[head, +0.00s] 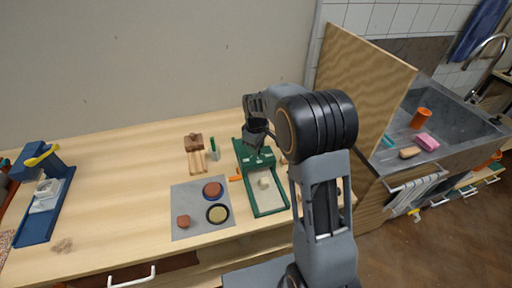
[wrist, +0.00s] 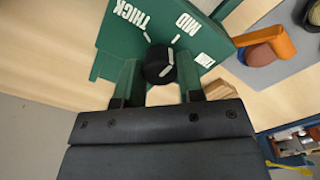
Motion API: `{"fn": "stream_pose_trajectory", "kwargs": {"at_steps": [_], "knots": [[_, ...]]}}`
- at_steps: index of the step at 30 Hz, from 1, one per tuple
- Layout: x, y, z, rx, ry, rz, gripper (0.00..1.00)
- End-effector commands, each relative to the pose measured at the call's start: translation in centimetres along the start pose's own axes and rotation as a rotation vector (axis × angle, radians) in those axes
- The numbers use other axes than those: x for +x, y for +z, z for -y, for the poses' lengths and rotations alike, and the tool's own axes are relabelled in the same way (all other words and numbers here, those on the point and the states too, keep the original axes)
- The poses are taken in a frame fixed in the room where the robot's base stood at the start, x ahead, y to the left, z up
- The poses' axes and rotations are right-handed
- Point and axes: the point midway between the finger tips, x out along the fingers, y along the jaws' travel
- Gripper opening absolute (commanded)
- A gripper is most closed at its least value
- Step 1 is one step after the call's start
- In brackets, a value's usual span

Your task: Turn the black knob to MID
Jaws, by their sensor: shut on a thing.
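The black knob (wrist: 157,64) sits on the green panel (wrist: 108,42) in the wrist view. White labels THICK and MID are readable, and a third at the right is partly cut or blurred. A white mark shows on the knob's right side; which label it points at is hard to tell. My gripper (wrist: 158,72) is shut on the knob, one finger on each side. In the head view my gripper (head: 257,146) is at the far end of the green device (head: 270,209) on the table, and the knob is hidden there.
A grey mat (head: 185,197) with several round pieces lies left of the device. A wooden block (head: 194,143) stands behind it. A blue device (head: 38,222) is at the far left. A wooden partition (head: 362,85) rises at the right, beside the sink. The table's left middle is clear.

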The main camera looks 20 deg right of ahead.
Motion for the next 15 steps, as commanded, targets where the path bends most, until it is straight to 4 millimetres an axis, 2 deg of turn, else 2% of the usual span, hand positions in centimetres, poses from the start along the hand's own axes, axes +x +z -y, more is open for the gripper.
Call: {"fn": "stream_pose_trajectory", "kwargs": {"at_steps": [13,14,15], "knots": [[-0.14,-0.07,-0.05,-0.007,0.003,-0.003,0.11],[-0.14,-0.08,-0.05,-0.007,0.003,-0.003,0.38],[-0.14,-0.07,-0.05,-0.007,0.003,-0.003,0.42]]}}
